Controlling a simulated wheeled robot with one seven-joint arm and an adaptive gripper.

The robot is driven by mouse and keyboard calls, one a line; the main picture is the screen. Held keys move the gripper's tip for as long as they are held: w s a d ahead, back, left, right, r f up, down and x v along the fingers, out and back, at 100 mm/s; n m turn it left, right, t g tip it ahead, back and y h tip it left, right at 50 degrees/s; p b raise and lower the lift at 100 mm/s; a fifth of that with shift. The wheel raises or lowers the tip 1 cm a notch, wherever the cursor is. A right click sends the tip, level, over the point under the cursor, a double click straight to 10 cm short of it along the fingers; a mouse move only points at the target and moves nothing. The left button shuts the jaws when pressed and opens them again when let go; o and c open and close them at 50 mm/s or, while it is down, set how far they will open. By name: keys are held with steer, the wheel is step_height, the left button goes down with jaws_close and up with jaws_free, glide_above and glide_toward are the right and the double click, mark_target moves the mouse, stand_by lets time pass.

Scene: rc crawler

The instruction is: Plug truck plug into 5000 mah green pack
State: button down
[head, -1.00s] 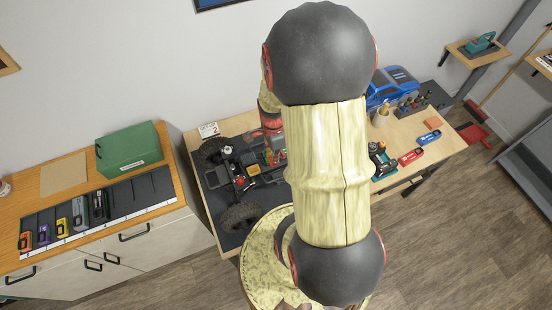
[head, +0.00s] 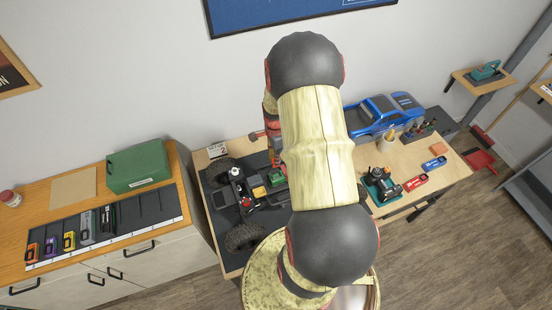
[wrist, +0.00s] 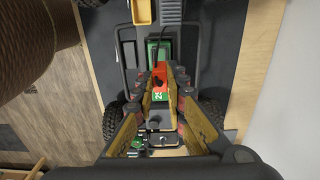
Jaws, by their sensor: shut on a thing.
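The truck's black chassis (head: 234,196) lies with its wheels on the dark mat of the workbench, partly behind my arm. A green block that looks like the battery pack (head: 277,178) sits in it; it also shows as green in the wrist view (wrist: 166,46), with a dark cable near it. My gripper (wrist: 159,72) is over the chassis in the wrist view, shut on a small orange-red piece (wrist: 158,84), apparently the truck plug. A green, white-lettered surface (wrist: 154,97) shows just below that piece. Whether the plug touches the pack I cannot tell. My arm hides the gripper in the head view.
A blue truck body (head: 385,113), a teal tool (head: 381,184) and red (head: 415,183) and blue (head: 434,164) packs are on the bench's right. A left counter holds a green case (head: 138,168) and a dark rack (head: 120,217) with several coloured packs.

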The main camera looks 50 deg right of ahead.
steer(key=shift+f+b, duration=2.05)
steer(key=shift+f, duration=0.9)
steer(key=shift+f+b, duration=0.95)
steer(key=shift+f, duration=0.2)
steer(key=c, duration=1.7)
jaws_free()
steer(key=shift+c, duration=0.2)
steer(key=shift+r, duration=0.1)
step_height(320, 180, up, 12)
steer(key=shift+f, duration=0.1)
